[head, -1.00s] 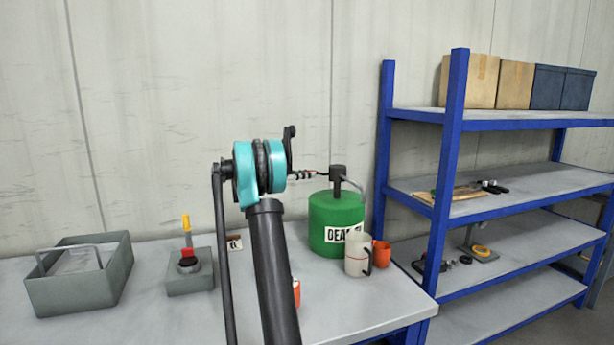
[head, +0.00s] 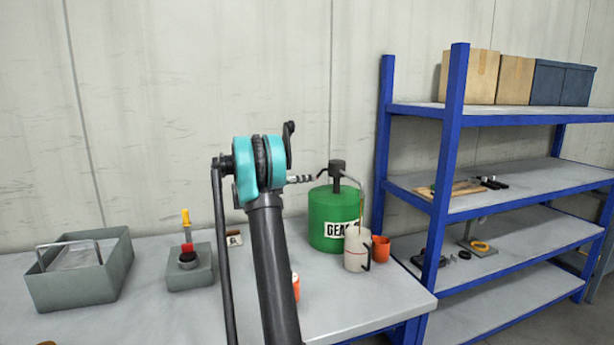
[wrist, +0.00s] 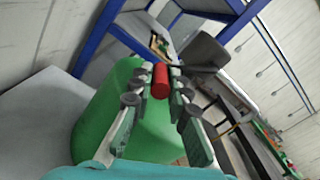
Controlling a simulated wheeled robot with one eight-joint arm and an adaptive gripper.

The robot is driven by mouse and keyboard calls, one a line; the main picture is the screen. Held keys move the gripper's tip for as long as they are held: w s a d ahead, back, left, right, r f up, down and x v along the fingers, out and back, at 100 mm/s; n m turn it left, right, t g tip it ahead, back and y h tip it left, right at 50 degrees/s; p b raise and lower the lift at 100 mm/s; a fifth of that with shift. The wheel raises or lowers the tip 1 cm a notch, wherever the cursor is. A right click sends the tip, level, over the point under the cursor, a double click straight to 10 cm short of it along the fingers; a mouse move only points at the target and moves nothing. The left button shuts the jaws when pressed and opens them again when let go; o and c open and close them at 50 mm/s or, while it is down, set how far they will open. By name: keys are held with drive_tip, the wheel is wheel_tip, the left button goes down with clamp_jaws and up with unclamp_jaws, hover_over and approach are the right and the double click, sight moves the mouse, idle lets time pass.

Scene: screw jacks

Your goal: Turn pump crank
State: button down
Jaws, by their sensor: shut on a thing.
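A green drum (head: 330,222) with a white lettered label stands on the grey bench at the back right. A black pump head (head: 337,172) sits on its top. A dark crank (head: 322,172) reaches out to the left of the head, and a grey spout (head: 355,183) bends down on the right. My gripper (head: 302,179) is at the outer end of the crank, left of the pump head. In the wrist view my gripper (wrist: 159,80) is shut on a red cylindrical crank handle (wrist: 160,81), with the green drum (wrist: 105,112) beyond and below.
A cream jug (head: 356,249) and an orange cup (head: 381,250) stand right of the drum. A grey bin (head: 115,268) and a grey block (head: 190,275) with a red-yellow lever stand left. A blue-framed shelf (head: 441,180) is close on the right.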

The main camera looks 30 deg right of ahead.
sight(310, 193)
drive_tip(key=shift+s+a+f+n, duration=0.2)
drive_tip(key=shift+s+f+n, duration=0.4)
drive_tip(key=shift+n, duration=0.6)
drive_tip(key=shift+s+a+f+n, duration=0.1)
drive_tip(key=shift+s+f+n, duration=0.15)
drive_tip(key=shift+n, duration=0.4)
drive_tip(key=shift+s+a+f+n, duration=0.15)
drive_tip(key=shift+s+n, duration=0.2)
drive_tip(key=shift+n, duration=0.3)
drive_tip(key=shift+d, duration=0.1)
drive_tip(key=c, duration=1.4)
unclamp_jaws()
drive_tip(key=shift+c, duration=0.2)
drive_tip(key=v, duration=0.8)
drive_tip(key=shift+s, duration=0.1)
drive_tip(key=shift+c, duration=0.2)
